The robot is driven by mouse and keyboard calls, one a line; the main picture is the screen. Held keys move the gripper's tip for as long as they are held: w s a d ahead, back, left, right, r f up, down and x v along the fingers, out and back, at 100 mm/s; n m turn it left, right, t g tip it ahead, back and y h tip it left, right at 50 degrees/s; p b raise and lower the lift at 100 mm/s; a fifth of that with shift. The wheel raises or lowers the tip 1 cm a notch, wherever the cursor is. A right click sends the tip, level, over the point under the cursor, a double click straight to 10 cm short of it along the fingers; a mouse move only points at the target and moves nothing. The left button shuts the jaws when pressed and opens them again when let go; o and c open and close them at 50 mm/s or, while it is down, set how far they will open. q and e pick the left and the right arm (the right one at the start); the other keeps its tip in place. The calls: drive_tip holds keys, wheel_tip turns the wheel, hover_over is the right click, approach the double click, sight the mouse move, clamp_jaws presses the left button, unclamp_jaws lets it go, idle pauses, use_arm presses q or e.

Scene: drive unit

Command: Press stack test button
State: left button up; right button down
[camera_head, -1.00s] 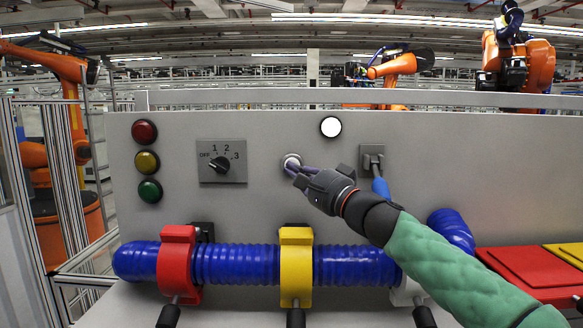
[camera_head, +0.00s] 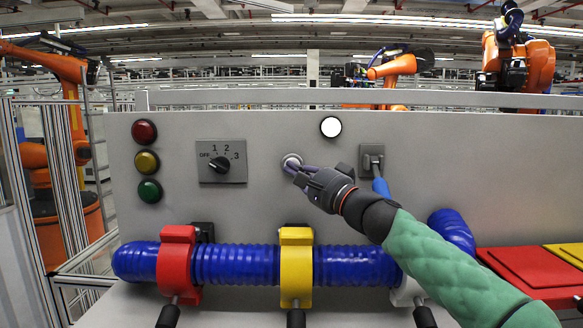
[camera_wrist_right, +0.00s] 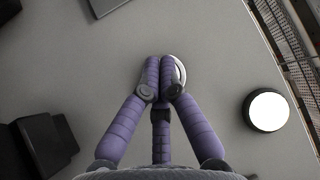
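A round pale button (camera_head: 291,160) with a light rim sits on the grey panel, right of the rotary dial. My right gripper (camera_head: 293,168) is at it, with its purple fingertips over the button's lower part. In the right wrist view the fingers (camera_wrist_right: 163,76) are closed together, with nothing seen between them. The button's rim (camera_wrist_right: 180,72) shows just beside and behind the fingertips. Whether the fingertips press on it or only hover close, I cannot tell. A bright white round lamp (camera_head: 330,127) is up and right of the button. My left gripper is not in view.
The panel (camera_head: 260,125) carries red, yellow and green lamps (camera_head: 147,161), the rotary dial (camera_head: 221,163) and a socket with a blue plug (camera_head: 373,160). A blue ribbed hose (camera_head: 235,264) runs below, held by red (camera_head: 176,262) and yellow (camera_head: 296,266) clamps.

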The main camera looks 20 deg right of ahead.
drive_tip(key=shift+w+d, duration=0.1)
drive_tip(key=shift+w, duration=0.1)
idle(0.3)
drive_tip(key=shift+s, duration=0.1)
drive_tip(key=shift+s+a+b, duration=0.25)
drive_tip(key=shift+s+b, duration=0.35)
drive_tip(key=shift+s, duration=0.15)
drive_tip(key=s, duration=0.2)
drive_tip(key=s+a+b, duration=0.1)
drive_tip(key=s+b, duration=0.1)
drive_tip(key=s, duration=0.1)
drive_tip(key=shift+s+a, duration=0.35)
idle(0.4)
